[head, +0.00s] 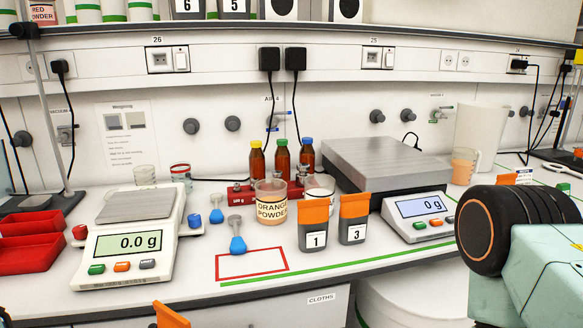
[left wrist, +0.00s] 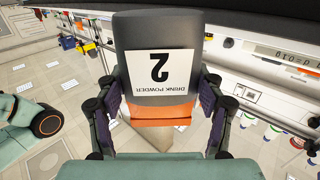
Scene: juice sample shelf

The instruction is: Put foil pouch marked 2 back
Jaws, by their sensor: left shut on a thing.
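In the left wrist view, my left gripper (left wrist: 158,92) is shut on the foil pouch marked 2 (left wrist: 126,68), a dark grey pouch with a white label and an orange end. Its fingers press on the pouch's two sides. In the head view only an orange piece of it (head: 170,316) shows at the bottom edge, below the bench front; the gripper itself is cut off there. Pouch 1 (head: 315,225) and pouch 3 (head: 354,220) stand upright side by side on the bench. My right gripper is in neither view.
A red-outlined empty rectangle (head: 223,280) lies left of pouch 1. A scale (head: 130,243) stands left, another scale (head: 420,210) right. An orange powder beaker (head: 271,210) and a blue-bulbed tool (head: 238,243) are close behind. Pouches 6 and 5 are on the upper shelf (head: 300,25).

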